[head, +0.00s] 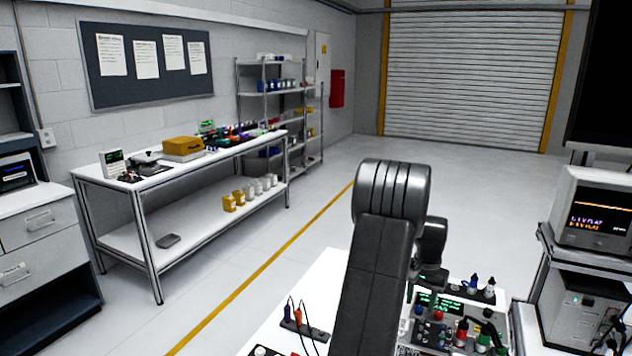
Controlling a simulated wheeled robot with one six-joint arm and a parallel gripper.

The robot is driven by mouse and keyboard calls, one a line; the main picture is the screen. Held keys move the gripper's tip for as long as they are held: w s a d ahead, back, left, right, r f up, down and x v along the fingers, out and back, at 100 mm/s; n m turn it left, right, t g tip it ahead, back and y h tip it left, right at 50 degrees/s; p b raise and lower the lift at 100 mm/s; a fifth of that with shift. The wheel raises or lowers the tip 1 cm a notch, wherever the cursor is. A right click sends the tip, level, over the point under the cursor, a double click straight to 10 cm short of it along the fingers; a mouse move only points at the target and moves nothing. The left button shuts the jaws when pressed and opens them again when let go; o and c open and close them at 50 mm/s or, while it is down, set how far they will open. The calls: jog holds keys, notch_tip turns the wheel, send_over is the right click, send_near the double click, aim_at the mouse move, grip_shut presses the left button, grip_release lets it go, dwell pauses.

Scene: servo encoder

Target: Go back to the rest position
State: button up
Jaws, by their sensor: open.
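My dark arm rises from the bottom centre of the head view and bends at a rounded joint. My gripper (427,285) is partly visible behind it, pointing down above the electronics panel (432,327) on the white table (323,284). It is open, and I see nothing held in it. My arm hides part of the table and panel, and I cannot tell how far the fingertips are above the panel.
A strip with coloured plugs (304,328) lies on the table, left of my arm. Small bottles (474,284) stand behind the panel. An instrument with a lit screen (597,212) stands at right. A long workbench (190,166) lines the left wall. The floor beyond is clear.

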notch_tip(320, 180, up, 12)
notch_tip(320, 180, down, 14)
jog(key=shift+r+p, duration=0.15)
jog(key=shift+p, duration=0.15)
jog(key=m+p, duration=0.1)
jog(key=m, duration=0.4)
jog(key=shift+r+m, duration=0.15)
jog(key=shift+m, duration=0.25)
jog(key=m+p, duration=0.3)
jog(key=m, duration=0.3)
notch_tip(320, 180, up, 8)
jog(key=b, duration=0.1)
jog(key=shift+r+b, duration=0.2)
jog(key=shift+b, duration=0.2)
jog(key=shift+s, duration=0.1)
